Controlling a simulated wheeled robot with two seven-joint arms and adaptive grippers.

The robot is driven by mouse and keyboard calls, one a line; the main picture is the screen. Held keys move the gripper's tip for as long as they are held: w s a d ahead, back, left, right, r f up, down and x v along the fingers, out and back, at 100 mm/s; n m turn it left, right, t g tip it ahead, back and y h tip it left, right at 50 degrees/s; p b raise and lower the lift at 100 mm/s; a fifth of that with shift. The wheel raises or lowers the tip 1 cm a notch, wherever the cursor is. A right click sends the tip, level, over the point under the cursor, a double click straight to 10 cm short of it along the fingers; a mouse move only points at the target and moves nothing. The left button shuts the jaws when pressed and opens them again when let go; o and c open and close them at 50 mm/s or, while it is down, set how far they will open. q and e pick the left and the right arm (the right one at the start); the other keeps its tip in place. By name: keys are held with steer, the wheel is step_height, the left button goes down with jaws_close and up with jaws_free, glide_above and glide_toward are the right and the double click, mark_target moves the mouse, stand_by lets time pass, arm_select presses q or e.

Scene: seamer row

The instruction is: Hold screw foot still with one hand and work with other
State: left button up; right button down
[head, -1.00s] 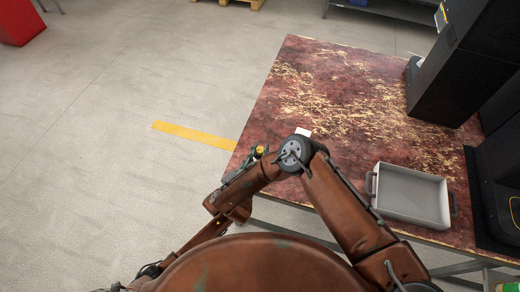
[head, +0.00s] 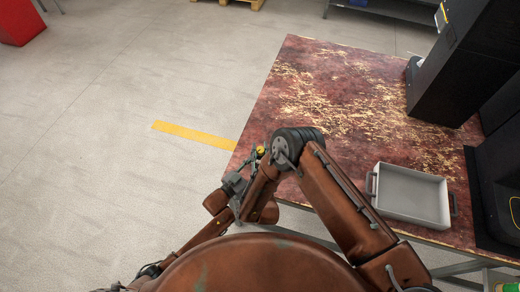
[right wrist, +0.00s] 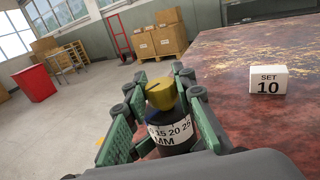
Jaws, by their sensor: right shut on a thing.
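The screw foot (right wrist: 172,135) has a black body, a white scale band marked 15 20 25 MM and a yellow knob on top. It stands between the green fingers of my right gripper in the right wrist view. My right gripper (head: 252,160) is shut on it beside the table's left edge in the head view, where only the small yellow top of the screw foot (head: 260,150) shows clearly. The fingers hide its sides. My left arm comes in from the lower left, but I cannot make out its gripper.
The worn red-brown table (head: 330,95) carries a grey tray (head: 411,197) at the right and black machine housings (head: 450,85) behind it. A white block marked SET 10 (right wrist: 267,80) stands on the table. The table's middle is clear. A yellow strip (head: 193,134) marks the floor.

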steer(key=c, duration=1.6)
jaws_free()
steer(key=shift+s, duration=0.15)
steer(key=shift+s+d, duration=0.15)
steer(key=shift+s, duration=1.8)
steer(key=shift+s+d, duration=0.2)
steer(key=shift+s, duration=1.75)
steer(key=shift+s+d, duration=0.15)
steer(key=shift+s, duration=1.8)
arm_select(q)
steer(key=o, duration=1.3)
